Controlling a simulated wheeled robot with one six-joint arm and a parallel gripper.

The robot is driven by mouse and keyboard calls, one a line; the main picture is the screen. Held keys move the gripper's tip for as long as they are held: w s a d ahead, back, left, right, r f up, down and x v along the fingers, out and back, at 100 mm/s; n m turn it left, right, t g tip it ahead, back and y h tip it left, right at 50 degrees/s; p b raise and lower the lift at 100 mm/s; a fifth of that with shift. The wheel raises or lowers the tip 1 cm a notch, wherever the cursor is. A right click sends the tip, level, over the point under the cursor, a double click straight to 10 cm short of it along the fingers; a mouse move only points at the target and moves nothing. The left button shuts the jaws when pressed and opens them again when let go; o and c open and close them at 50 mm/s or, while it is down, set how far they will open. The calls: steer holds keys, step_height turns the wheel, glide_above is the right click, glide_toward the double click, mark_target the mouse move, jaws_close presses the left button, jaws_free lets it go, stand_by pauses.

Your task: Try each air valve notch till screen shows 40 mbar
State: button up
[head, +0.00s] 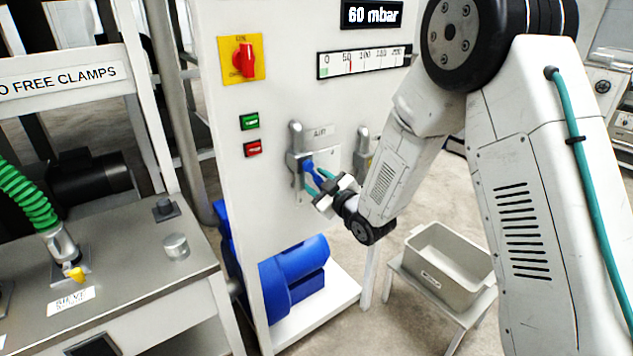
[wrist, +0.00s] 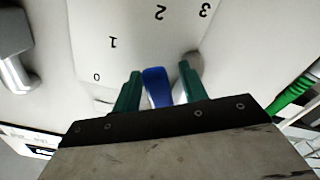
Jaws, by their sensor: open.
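The screen (head: 372,13) at the top of the white panel reads 60 mbar. The air valve (head: 299,160) is on the panel's front, with a plate labelled AIR beside it. Its blue lever (head: 308,167) also shows in the wrist view (wrist: 157,88). My gripper (head: 322,181) is at the valve. In the wrist view my gripper's green fingers (wrist: 158,88) stand open on either side of the blue lever, with small gaps showing. The notch plate (wrist: 130,40) shows numbers 0, 1, 2 and 3, upside down. Which notch the lever is at cannot be told.
A gauge strip (head: 365,61) with a red mark near 50 is below the screen. A red rotary switch (head: 243,59), a green button (head: 249,121) and a red button (head: 252,148) are on the panel's left. A second grey handle (head: 362,150) is right of the valve. A grey bin (head: 448,263) stands lower right.

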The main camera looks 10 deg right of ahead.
steer(key=shift+w+a, duration=0.1)
jaws_close()
steer(key=shift+r, duration=0.1)
steer(key=shift+w+d+r+n, duration=0.25)
steer(key=shift+d+r+n, duration=0.15)
steer(key=shift+n, duration=0.55)
steer(key=shift+w+d+r+n, duration=0.2)
steer(key=shift+d+r+n, duration=0.25)
steer(key=shift+n, duration=0.55)
steer(key=shift+w+d+r+n, duration=0.25)
steer(key=shift+d+r+n, duration=0.15)
steer(key=shift+n, duration=0.55)
jaws_free()
